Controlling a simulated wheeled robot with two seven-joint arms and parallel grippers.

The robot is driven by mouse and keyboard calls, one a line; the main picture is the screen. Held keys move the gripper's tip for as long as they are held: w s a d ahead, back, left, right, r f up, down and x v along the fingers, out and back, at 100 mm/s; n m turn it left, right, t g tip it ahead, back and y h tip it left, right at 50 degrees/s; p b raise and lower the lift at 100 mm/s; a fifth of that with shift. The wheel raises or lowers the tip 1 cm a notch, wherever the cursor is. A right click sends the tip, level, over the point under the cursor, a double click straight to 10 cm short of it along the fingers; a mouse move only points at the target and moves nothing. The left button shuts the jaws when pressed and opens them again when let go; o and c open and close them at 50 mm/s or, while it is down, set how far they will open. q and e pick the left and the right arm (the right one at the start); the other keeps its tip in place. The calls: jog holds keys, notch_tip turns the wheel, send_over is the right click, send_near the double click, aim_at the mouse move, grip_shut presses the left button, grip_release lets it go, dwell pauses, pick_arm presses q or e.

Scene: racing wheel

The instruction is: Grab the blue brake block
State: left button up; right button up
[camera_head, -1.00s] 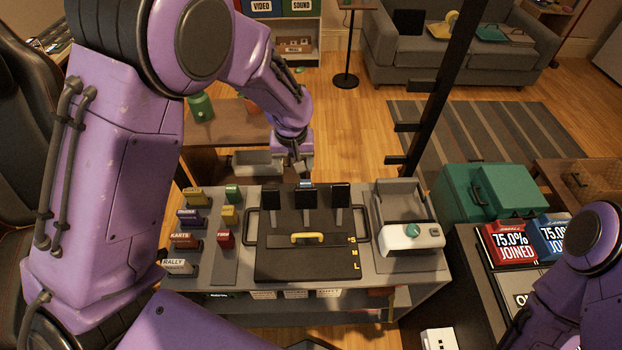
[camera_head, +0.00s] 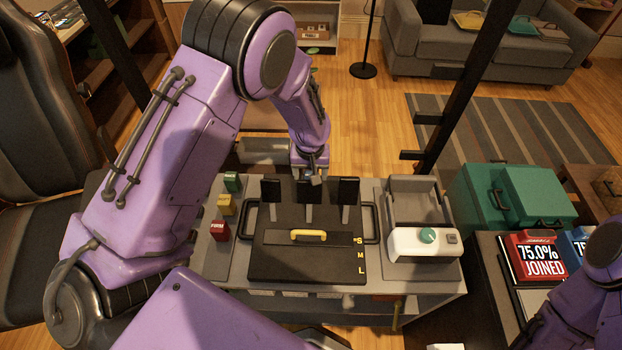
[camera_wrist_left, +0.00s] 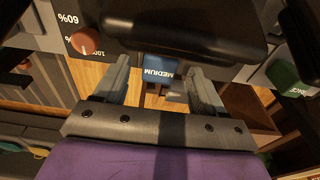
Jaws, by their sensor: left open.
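The blue brake block (camera_wrist_left: 160,67), labelled MEDIUM, shows in the left wrist view between the two spread fingers of my left gripper (camera_wrist_left: 160,68). Gaps show on both sides of it, so the fingers look apart from it. In the head view my left gripper (camera_head: 312,177) points down behind the black pedal unit (camera_head: 280,260), near its middle pedal. The blue block cannot be made out clearly there. My right arm shows at the lower right of the head view, but its gripper is out of view.
Green (camera_head: 232,182), yellow (camera_head: 226,205) and red FIRM (camera_head: 219,231) blocks stand left of the pedal unit. A white device with a green knob (camera_head: 427,237) is to its right. A dark post (camera_head: 460,100) rises behind.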

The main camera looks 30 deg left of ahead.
pick_arm(q)
jog(key=shift+f, duration=0.7)
jog(key=shift+w+f, duration=0.25)
jog(key=shift+f, duration=0.3)
jog(key=shift+r, duration=0.1)
jog(key=c, duration=1.1)
